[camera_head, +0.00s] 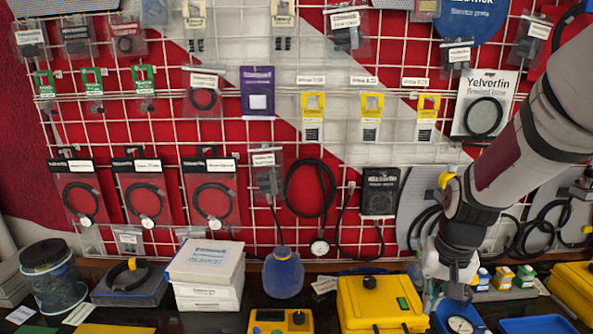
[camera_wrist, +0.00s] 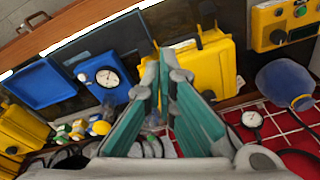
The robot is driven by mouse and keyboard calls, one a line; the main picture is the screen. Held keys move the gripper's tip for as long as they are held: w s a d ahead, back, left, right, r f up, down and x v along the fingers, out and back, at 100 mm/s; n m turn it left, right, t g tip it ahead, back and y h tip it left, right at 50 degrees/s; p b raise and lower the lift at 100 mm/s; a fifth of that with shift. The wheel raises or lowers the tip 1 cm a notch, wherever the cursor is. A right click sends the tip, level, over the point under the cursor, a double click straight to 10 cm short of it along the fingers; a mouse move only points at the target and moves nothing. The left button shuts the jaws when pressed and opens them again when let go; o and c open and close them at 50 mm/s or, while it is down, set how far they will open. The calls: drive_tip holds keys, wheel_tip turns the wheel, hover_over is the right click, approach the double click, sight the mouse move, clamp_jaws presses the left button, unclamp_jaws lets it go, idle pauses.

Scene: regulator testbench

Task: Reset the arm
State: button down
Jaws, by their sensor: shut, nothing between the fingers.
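My gripper shows in the wrist view (camera_wrist: 163,62), its two teal-lined fingers meeting at the tips with nothing between them. In the head view my arm comes in from the right and slants down, with the gripper (camera_head: 434,292) low over the bench, partly hidden behind the wrist. The gripper is shut. It is above and beside a yellow case (camera_head: 382,304) and a blue gauge block (camera_head: 459,319). In the wrist view the blue block with a round white dial (camera_wrist: 107,78) is left of the fingers and the yellow case (camera_wrist: 205,65) is right of them.
A wire grid wall (camera_head: 240,150) with hanging packages and hoses stands behind the bench. White boxes (camera_head: 206,272), a blue jar (camera_head: 283,273), a dark-lidded jar (camera_head: 53,277) and a yellow device (camera_head: 280,321) line the bench. A blue tray (camera_head: 540,325) lies at the right.

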drive_tip(key=s+a+r+n+t+b, duration=0.1)
drive_tip(key=s+a+r+n+t, duration=0.1)
drive_tip(key=s+a+r, duration=0.2)
drive_tip(key=s+a+r+n+t+b, duration=0.1)
drive_tip(key=s+a+r, duration=0.3)
drive_tip(key=s+r, duration=0.6)
drive_tip(key=shift+s+r+n+t, duration=0.25)
drive_tip(key=shift+s+n+t, duration=0.3)
drive_tip(key=shift+s, duration=0.35)
drive_tip(key=w+d+f+g+p, duration=0.1)
drive_tip(key=w+d+f+g, duration=0.1)
drive_tip(key=w+d+f, duration=0.45)
drive_tip(key=w+d+f+g, duration=0.3)
drive_tip(key=w+f, duration=0.4)
drive_tip(key=w, duration=0.4)
drive_tip(key=shift+g, duration=0.35)
drive_tip(key=shift+w+d+f+b, duration=0.25)
drive_tip(key=shift+w+d+f, duration=0.25)
drive_tip(key=shift+f, duration=2.3)
drive_tip(key=shift+w+d+f+b, duration=0.35)
drive_tip(key=shift+d+f, duration=0.2)
drive_tip(key=shift+f, duration=2.2)
drive_tip(key=shift+w+d+f+b, duration=0.2)
drive_tip(key=shift+w+d+f, duration=0.3)
drive_tip(key=shift+f, duration=2.3)
drive_tip(key=shift+f, duration=0.45)
